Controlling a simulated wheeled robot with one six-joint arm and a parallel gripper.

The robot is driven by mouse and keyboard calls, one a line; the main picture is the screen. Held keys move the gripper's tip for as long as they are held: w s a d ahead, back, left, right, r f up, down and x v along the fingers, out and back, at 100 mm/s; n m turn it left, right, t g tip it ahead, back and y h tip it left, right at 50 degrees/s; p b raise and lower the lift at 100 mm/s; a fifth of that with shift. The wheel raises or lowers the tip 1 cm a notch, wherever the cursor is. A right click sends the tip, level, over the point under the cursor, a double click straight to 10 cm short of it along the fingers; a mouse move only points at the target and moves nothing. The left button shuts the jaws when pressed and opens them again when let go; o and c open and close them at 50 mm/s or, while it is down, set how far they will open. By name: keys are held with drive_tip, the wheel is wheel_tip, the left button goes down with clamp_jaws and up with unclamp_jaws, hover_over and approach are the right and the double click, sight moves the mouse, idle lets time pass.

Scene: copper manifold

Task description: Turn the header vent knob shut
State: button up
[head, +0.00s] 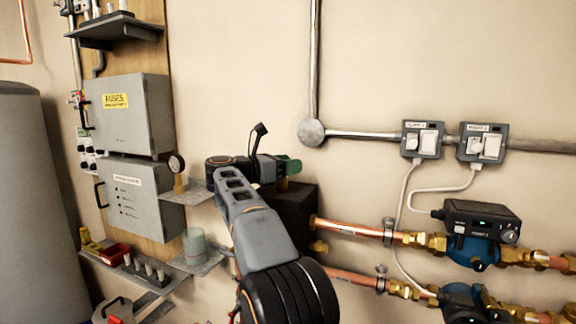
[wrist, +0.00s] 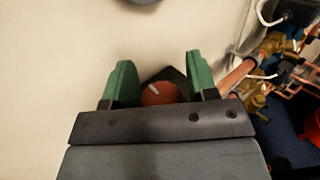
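The header vent knob (wrist: 160,94) shows in the wrist view as a round red-orange knob with a pale pointer mark. It sits on a dark block, which shows in the head view (head: 296,212) at the left end of the copper pipes. My gripper (wrist: 160,66) has green fingers, spread apart, one on each side of the knob. Whether they touch it is unclear; the knob looks narrower than the gap. In the head view my gripper (head: 288,166) is over the block's top, and the knob is hidden.
Copper pipes (head: 350,229) with brass valves run right from the block to blue pumps (head: 474,248). A grey fuse box (head: 130,125) hangs further left.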

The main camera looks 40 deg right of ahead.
drive_tip(key=shift+o, duration=0.5)
drive_tip(key=shift+f, duration=0.1)
drive_tip(key=shift+a, duration=0.3)
drive_tip(key=w+a+b, duration=0.1)
drive_tip(key=a, duration=1.2)
drive_tip(key=shift+w, duration=0.25)
